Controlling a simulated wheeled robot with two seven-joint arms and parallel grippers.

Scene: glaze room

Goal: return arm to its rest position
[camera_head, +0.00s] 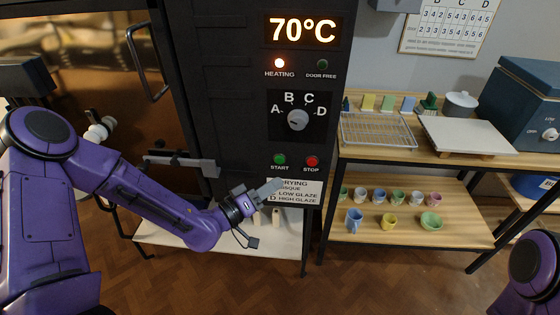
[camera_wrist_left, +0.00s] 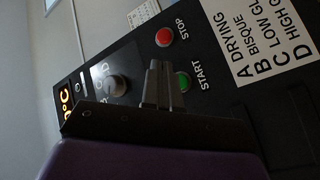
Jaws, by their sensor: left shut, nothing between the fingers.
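My left arm, purple, reaches in from the left in the head view. Its gripper (camera_head: 272,188) is shut and empty, in front of the kiln's black control panel (camera_head: 240,100), just below the green START button (camera_head: 279,160) and over the left part of the white program label (camera_head: 297,192). Only a purple part of my right arm shows, lower right.
The display (camera_head: 303,30) reads 70°C; the HEATING light (camera_head: 280,63) is lit, DOOR FREE (camera_head: 322,64) is dark. At right, a wooden shelf (camera_head: 460,215) holds cups and bowls, with a wire rack (camera_head: 378,130) and white board (camera_head: 465,135) above. A low white shelf (camera_head: 170,237) stands below the kiln.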

